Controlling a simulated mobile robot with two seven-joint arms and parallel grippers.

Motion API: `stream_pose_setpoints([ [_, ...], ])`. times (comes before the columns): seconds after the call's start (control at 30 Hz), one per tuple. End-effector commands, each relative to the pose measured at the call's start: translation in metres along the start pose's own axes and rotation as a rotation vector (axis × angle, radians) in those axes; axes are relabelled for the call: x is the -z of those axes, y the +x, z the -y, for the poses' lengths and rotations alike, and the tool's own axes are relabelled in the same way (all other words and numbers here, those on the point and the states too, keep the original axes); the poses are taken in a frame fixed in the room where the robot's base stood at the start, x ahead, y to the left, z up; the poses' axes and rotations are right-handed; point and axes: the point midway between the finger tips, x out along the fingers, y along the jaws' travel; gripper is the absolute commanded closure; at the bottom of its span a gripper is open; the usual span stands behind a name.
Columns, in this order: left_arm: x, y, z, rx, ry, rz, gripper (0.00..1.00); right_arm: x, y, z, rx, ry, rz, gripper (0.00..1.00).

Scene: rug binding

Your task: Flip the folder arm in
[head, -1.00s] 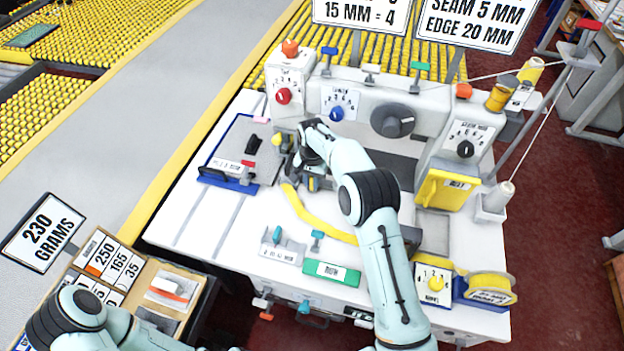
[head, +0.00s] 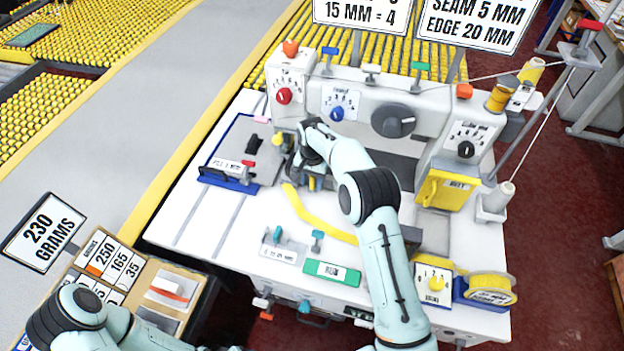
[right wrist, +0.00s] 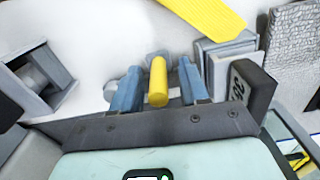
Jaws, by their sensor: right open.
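My right gripper (right wrist: 158,88) is open, with its two blue-grey fingers on either side of a short yellow peg (right wrist: 158,80). The peg seems to be a handle of the folder arm; I cannot tell whether the fingers touch it. In the head view my right gripper (head: 314,183) is low over the white machine table, in front of the machine head, and largely hidden by its own wrist. The rest of the folder arm is hidden there. A yellow binding strip (head: 318,218) curves across the table beside the gripper. My left gripper is out of view.
The sewing machine (head: 355,100) with its dials stands behind the gripper. A blue-edged plate (head: 232,155) with a dark handle lies to the left. A green-edged label block (head: 332,273) and a yellow tape roll (head: 490,288) are at the front. The table's left front is clear.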

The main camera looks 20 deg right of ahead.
Motion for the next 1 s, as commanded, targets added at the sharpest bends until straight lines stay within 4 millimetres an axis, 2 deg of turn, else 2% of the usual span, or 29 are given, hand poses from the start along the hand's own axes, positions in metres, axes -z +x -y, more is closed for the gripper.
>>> stream_pose_setpoints([
  [0.17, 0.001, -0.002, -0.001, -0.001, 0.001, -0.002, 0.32, 0.001, -0.018, 0.000, 0.001, 0.000, -0.002, 0.56],
  [0.5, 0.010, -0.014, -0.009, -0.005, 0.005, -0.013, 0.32, 0.001, -0.095, 0.002, 0.004, 0.000, -0.004, 0.56],
  [0.63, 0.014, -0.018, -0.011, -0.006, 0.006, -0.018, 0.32, 0.001, -0.117, 0.002, 0.004, -0.001, -0.004, 0.56],
  [0.8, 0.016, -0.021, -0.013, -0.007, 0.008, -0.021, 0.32, 0.001, -0.132, 0.001, 0.002, -0.001, -0.003, 0.56],
  [1.0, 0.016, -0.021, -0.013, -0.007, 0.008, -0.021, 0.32, 0.000, -0.134, 0.001, 0.001, -0.001, -0.001, 0.56],
])
